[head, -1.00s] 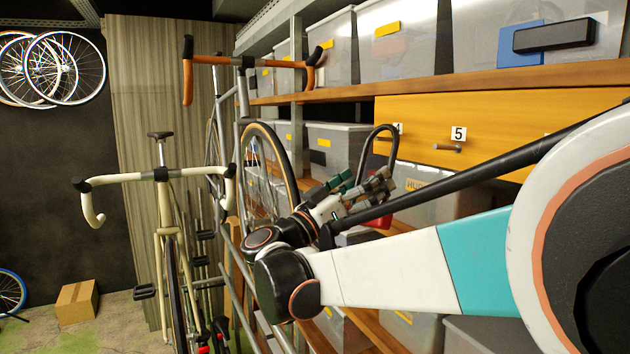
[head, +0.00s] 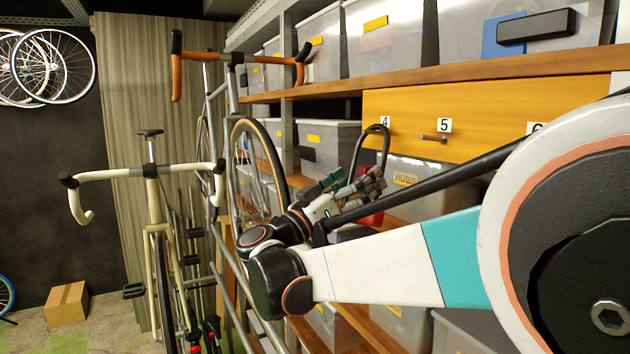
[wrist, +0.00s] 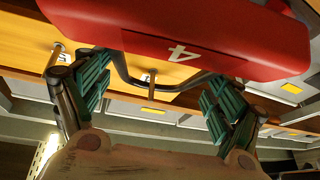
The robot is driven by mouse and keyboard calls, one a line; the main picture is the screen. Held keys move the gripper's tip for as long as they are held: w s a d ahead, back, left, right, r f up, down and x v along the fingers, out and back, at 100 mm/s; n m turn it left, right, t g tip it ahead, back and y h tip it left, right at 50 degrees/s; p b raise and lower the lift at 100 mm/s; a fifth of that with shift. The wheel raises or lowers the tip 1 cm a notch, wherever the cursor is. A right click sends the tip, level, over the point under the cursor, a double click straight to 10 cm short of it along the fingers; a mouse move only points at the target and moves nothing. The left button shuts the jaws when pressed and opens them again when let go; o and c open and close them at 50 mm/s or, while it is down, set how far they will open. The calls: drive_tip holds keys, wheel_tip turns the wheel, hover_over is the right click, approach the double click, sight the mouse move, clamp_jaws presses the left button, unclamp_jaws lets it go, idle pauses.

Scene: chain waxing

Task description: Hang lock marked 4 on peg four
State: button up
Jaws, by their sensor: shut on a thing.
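The red lock (wrist: 180,38) fills the top of the wrist view, its white 4 upside down there. Its dark U-shaped shackle (wrist: 183,89) lies between the fingers of my gripper (wrist: 158,92), which is shut on the lock. In the head view the shackle (head: 387,145) points up in front of the orange board, just below the label 4 (head: 384,122). The red body is mostly hidden behind my gripper (head: 348,190). Peg four (wrist: 152,84) shows in the wrist view, overlapping the shackle; I cannot tell whether it passes through the loop.
The orange board (head: 480,107) also carries label 5 (head: 444,125) with its peg (head: 432,139). A wooden shelf (head: 460,78) with clear bins runs above it. A grey bin marked HUBS (head: 405,179) sits below the board. Bicycles (head: 150,190) stand to the left.

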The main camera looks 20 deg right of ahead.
drive_tip(key=o, duration=1.7)
